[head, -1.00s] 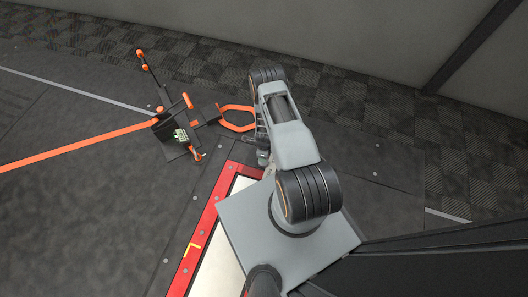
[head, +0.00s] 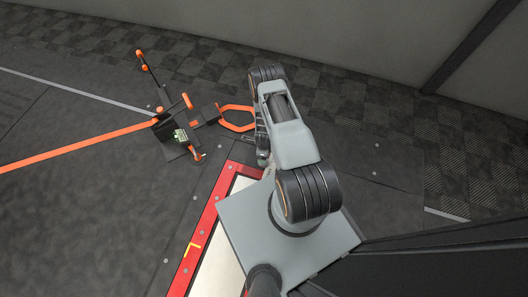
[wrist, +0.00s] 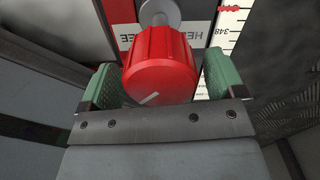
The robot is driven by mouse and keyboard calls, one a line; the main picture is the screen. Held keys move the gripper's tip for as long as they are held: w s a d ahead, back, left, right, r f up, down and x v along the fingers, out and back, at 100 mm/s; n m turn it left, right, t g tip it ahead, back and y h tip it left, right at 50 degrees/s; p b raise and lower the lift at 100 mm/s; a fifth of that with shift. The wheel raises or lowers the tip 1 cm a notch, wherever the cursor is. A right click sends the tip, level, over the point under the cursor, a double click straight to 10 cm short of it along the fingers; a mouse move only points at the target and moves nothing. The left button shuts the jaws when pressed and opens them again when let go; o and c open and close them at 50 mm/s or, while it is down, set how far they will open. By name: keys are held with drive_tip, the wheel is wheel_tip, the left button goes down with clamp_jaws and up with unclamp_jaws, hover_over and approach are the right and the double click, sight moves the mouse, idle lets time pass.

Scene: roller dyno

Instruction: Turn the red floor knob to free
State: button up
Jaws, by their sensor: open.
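The red knob (wrist: 160,66) is ribbed, with a pale pointer line near its lower edge, in the middle of the wrist view. My gripper (wrist: 161,82) is open, with one green pad on each side of the knob. A narrow gap shows between the knob and the right pad; on the left I cannot tell whether the pad touches.
A scale strip (wrist: 230,45) marked 348 stands behind the knob. In the head view an orange and black stand (head: 187,120) with an orange strap (head: 80,145) is on the dark floor at left. A red-edged plate (head: 205,222) lies under my base.

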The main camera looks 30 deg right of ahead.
wheel_tip(320, 180, up, 13)
drive_tip(key=p, duration=1)
drive_tip(key=shift+r, duration=0.2)
drive_tip(key=s+a+r+n+g+y, duration=0.1)
drive_tip(key=s+a+n+g, duration=0.15)
drive_tip(key=s+n, duration=0.3)
drive_tip(key=s+a+r+n+t+p, duration=0.1)
drive_tip(key=r+n+p, duration=0.5)
drive_tip(key=r, duration=1.8)
drive_tip(key=s+a+r+n+t+p, duration=0.2)
drive_tip(key=r+n+p, duration=0.5)
drive_tip(key=r, duration=1.7)
drive_tip(key=s+a+r+n+t+h+p, duration=0.1)
drive_tip(key=a+r+n+t+p, duration=0.2)
drive_tip(key=r, duration=2.1)
drive_tip(key=n+p, duration=0.4)
drive_tip(key=p, duration=0.3)
drive_tip(key=shift+s+r, duration=0.25)
drive_tip(key=shift+r, duration=0.1)
